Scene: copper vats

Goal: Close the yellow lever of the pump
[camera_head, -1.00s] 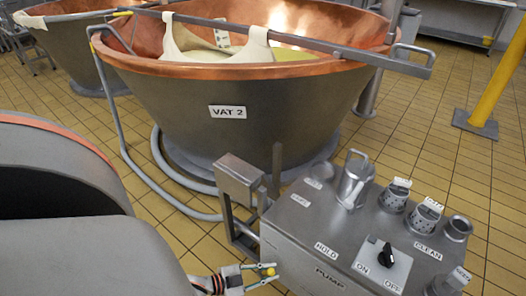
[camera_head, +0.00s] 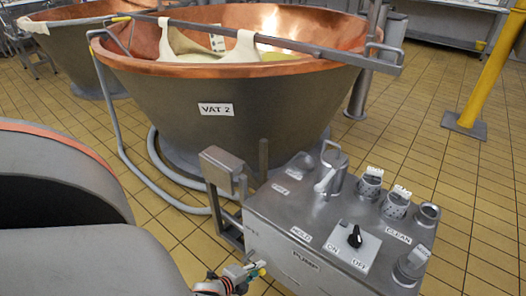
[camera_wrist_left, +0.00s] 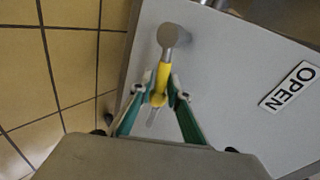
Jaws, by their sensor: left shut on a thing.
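The pump (camera_head: 310,225) is a grey metal box with labels and a knob on top, in front of the vat. Its yellow lever (camera_wrist_left: 162,75) shows in the left wrist view, fixed to a round metal pivot on the pump's side. My left gripper (camera_wrist_left: 162,97) is shut on the lever, its green-edged fingers on both sides of it. In the head view my left gripper (camera_head: 255,270) is at the pump's left front side, with a bit of yellow at its tips. An OPEN label (camera_wrist_left: 287,87) is to the right of the lever. My right gripper is not in view.
The copper vat labelled VAT 2 (camera_head: 220,130) stands behind the pump. A grey hose (camera_head: 158,165) runs on the floor by the vat. A yellow post (camera_head: 490,75) stands at the far right. Tiled floor (camera_head: 430,150) is clear to the right.

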